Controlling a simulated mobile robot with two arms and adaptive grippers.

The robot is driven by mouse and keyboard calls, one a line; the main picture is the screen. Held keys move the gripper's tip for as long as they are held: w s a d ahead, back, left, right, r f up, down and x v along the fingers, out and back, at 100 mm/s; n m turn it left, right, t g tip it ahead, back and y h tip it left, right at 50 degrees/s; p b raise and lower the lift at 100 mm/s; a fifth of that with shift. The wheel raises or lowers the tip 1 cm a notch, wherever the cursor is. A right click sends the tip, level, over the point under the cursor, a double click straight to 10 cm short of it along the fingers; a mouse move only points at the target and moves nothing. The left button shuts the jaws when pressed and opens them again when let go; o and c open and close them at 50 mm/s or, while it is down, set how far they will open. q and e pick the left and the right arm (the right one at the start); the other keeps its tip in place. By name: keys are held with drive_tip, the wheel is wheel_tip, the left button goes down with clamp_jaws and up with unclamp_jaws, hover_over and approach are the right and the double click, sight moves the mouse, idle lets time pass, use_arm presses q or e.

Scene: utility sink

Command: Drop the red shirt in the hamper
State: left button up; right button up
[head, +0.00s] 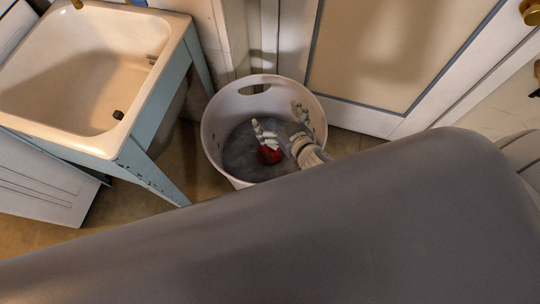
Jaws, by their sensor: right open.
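The hamper (213,146) is a round, light-coloured tub with a cut-out handle, standing on the floor in the middle of the head view. The red shirt (270,155) shows as a small red bundle inside the hamper, low down, right by my right gripper. My right gripper (264,141) reaches down into the hamper and is open. Its fingers are beside and over the red cloth; whether they touch it I cannot tell. Part of the shirt is hidden behind the gripper. My left gripper is not in view.
A utility sink (85,85) on a blue-green stand is at the left, with a leg (155,172) close to the hamper. A panelled door (385,50) is behind the hamper to the right. A large grey part of my own body covers the foreground.

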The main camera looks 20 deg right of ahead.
drive_tip(key=v, duration=0.8)
drive_tip(key=shift+s, duration=0.4)
drive_tip(key=shift+d+r, duration=0.1)
drive_tip(key=shift+r, duration=0.05)
